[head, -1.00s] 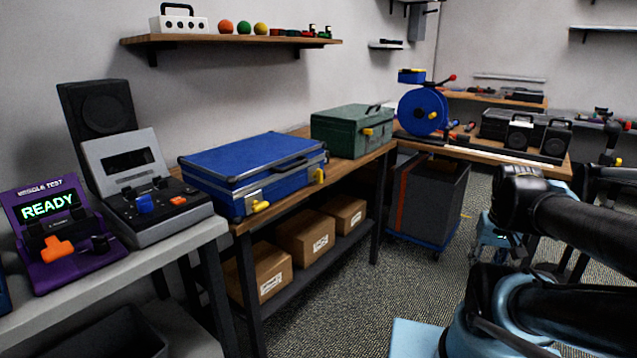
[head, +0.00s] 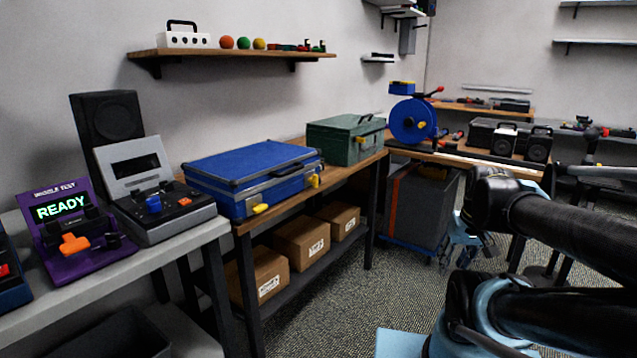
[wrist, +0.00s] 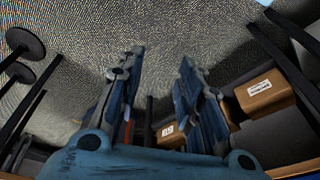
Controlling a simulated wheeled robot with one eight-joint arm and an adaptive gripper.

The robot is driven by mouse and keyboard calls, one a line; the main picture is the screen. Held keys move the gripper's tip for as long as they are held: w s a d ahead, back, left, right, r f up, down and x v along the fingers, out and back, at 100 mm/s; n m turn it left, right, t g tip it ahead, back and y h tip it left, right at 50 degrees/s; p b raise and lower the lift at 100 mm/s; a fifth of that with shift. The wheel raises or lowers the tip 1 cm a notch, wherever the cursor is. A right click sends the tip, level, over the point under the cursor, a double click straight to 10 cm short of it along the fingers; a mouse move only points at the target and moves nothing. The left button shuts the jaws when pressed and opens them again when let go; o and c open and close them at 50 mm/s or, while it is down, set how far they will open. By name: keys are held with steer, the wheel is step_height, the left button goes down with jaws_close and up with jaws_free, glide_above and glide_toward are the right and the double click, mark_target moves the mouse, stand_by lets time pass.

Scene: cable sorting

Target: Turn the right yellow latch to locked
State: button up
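The blue case (head: 250,178) lies shut on the wooden bench in the head view. Its right yellow latch (head: 315,181) is on the front face near the right corner and looks upright. Its left yellow latch (head: 260,209) sits lower on the front face and looks roughly level. My gripper (wrist: 158,70) shows in the wrist view with its two blue fingers spread apart and nothing between them. It points over the carpet, away from the case. The case and its latches are not in the wrist view.
Cardboard boxes (head: 301,243) sit on the shelf below. A purple console (head: 78,245) reading READY is at the left. A grey bin (head: 422,208) stands beyond the bench. The carpet (head: 330,310) before the bench is open.

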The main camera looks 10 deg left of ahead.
steer(key=w+a+r+n+t+y, duration=0.1)
steer(key=w+a+r+n+y, duration=0.45)
steer(key=w+a, duration=0.65)
steer(key=n+t+y, duration=0.1)
steer(key=n+y, duration=0.5)
steer(key=n, duration=0.1)
glide_toward(315, 181)
steer(key=x, duration=0.9)
steer(key=shift+w+d+m+t, duration=0.15)
steer(key=shift+w+m+t, duration=0.15)
steer(key=shift+w+m, duration=0.05)
jaws_close()
